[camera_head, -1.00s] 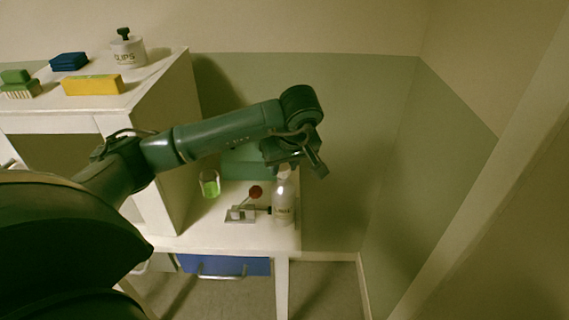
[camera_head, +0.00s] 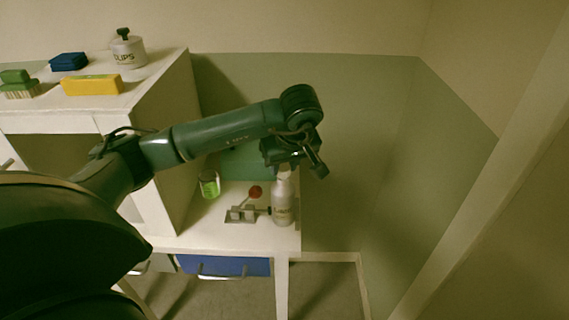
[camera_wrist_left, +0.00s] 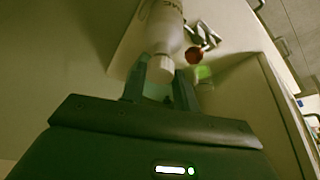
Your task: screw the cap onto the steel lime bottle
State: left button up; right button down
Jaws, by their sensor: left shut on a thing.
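The steel lime bottle (camera_head: 283,207) stands upright near the right front corner of the low white table. It is pale grey with a label, and it also shows at the top of the wrist view (camera_wrist_left: 163,28). A small white cap (camera_wrist_left: 160,68) sits at the bottle's neck, in line with it. I cannot tell how far it is threaded. My left gripper (camera_head: 285,164) is above the bottle, pointing down. In the wrist view its two fingers (camera_wrist_left: 159,90) are shut on the cap, one on each side. My right gripper is not in view.
A metal clamp (camera_head: 241,214) with a red knob (camera_head: 255,192) stands left of the bottle. A glass of green liquid (camera_head: 209,186) is behind it, and a green box (camera_head: 245,165) is at the back. A white cabinet (camera_head: 165,100) rises at left. Open space lies right of the table.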

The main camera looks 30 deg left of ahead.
pick_arm(q)
jog(key=shift+f+b, duration=1.25)
jog(key=shift+f, duration=0.05)
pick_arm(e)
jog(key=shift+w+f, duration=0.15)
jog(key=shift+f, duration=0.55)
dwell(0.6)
pick_arm(q)
jog(key=o, duration=1)
jog(key=shift+r, duration=0.15)
jog(key=shift+c, duration=0.2)
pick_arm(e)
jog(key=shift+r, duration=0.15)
pick_arm(q)
notch_tip(320, 180, up, 5)
jog(key=p, duration=0.3)
jog(key=shift+r+p, duration=0.8)
jog(key=shift+r, duration=0.2)
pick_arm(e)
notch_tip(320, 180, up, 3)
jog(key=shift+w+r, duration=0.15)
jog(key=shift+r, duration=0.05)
pick_arm(q)
jog(key=shift+o, duration=0.4)
